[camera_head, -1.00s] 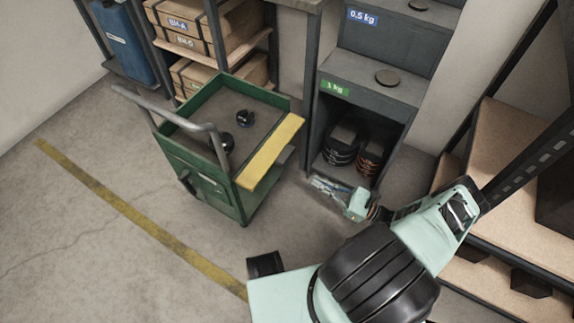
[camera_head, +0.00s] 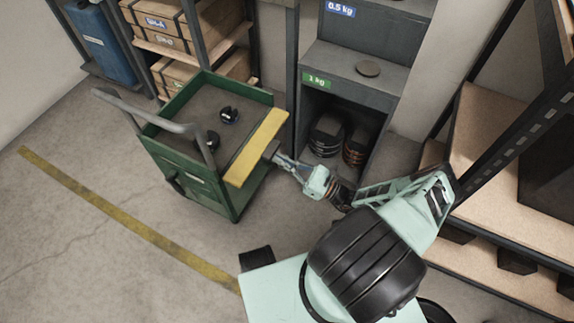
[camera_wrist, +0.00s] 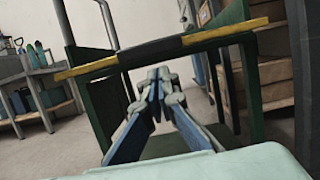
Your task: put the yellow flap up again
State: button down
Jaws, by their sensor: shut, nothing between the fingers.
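The yellow flap (camera_head: 257,147) runs along the right side of the green cart (camera_head: 190,180). It sticks out from that side, roughly level. In the wrist view the flap (camera_wrist: 90,68) is nearly edge-on and crosses above my fingers, with a dark stretch mid-way. My gripper (camera_head: 274,154) is shut and empty, close to the flap's outer edge in the head view. In the wrist view my gripper's fingertips (camera_wrist: 158,76) are together just below the flap's line. I cannot tell whether they touch it.
Two dark round objects (camera_head: 229,115) lie on the cart's top. A grey cabinet (camera_head: 350,85) with weights inside stands right of the cart. Shelving with crates (camera_head: 180,35) is behind. A rack with wooden shelves (camera_head: 500,145) is at right. Floor at left is clear.

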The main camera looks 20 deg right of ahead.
jog(key=shift+r, duration=0.6)
jog(key=shift+d+r, duration=0.1)
jog(key=shift+r, duration=0.05)
jog(key=shift+r+g+h+p, duration=0.1)
jog(key=shift+g+h+p, duration=0.3)
jog(key=shift+p, duration=0.2)
